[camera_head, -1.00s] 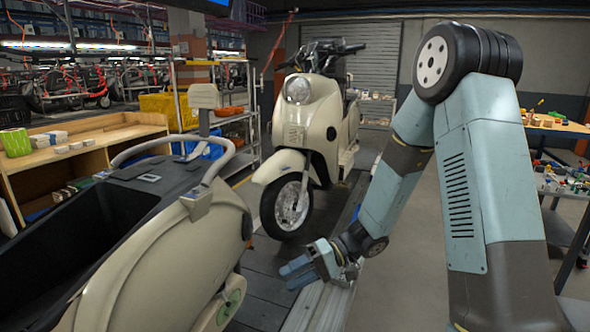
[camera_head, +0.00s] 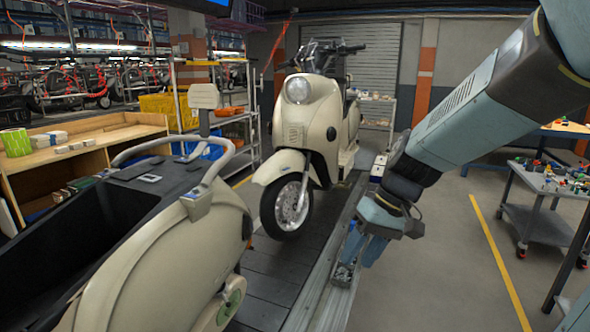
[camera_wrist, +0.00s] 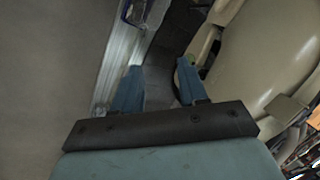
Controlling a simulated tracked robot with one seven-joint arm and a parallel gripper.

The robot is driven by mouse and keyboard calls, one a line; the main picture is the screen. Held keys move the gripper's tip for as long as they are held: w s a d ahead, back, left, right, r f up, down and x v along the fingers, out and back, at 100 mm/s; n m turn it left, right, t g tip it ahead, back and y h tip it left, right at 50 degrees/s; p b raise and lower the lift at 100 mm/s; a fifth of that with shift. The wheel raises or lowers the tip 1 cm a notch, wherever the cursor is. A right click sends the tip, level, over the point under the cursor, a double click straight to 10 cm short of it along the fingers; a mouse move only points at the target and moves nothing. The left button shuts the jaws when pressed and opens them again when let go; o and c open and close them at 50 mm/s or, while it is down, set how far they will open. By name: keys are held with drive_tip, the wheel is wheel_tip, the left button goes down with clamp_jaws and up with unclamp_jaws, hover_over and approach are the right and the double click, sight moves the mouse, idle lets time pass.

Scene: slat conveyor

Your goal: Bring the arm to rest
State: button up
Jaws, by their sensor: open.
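My gripper (camera_head: 360,250) is at the right of the slat conveyor in the head view, its fingers pointing down over the conveyor's metal side rail (camera_head: 322,290). In the wrist view my gripper (camera_wrist: 158,88) shows two blue fingers spread apart with nothing between them. Dark conveyor slats lie beyond the fingertips. My arm comes in from the upper right of the head view. Whether the fingers touch the rail cannot be told.
A cream scooter (camera_head: 305,135) stands on the conveyor left of my gripper. Another cream scooter body (camera_head: 165,260) is close at the lower left. A grey cart (camera_head: 545,190) with small parts stands at the right. The floor between rail and cart is clear.

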drive_tip(key=s+d+r+m+t+h, duration=0.3)
drive_tip(key=s+d+r+t, duration=0.3)
drive_tip(key=d+r, duration=0.3)
drive_tip(key=shift+s+d+r+h, duration=0.35)
drive_tip(key=shift+s+d+h, duration=0.1)
drive_tip(key=shift+d+h, duration=0.45)
idle(0.8)
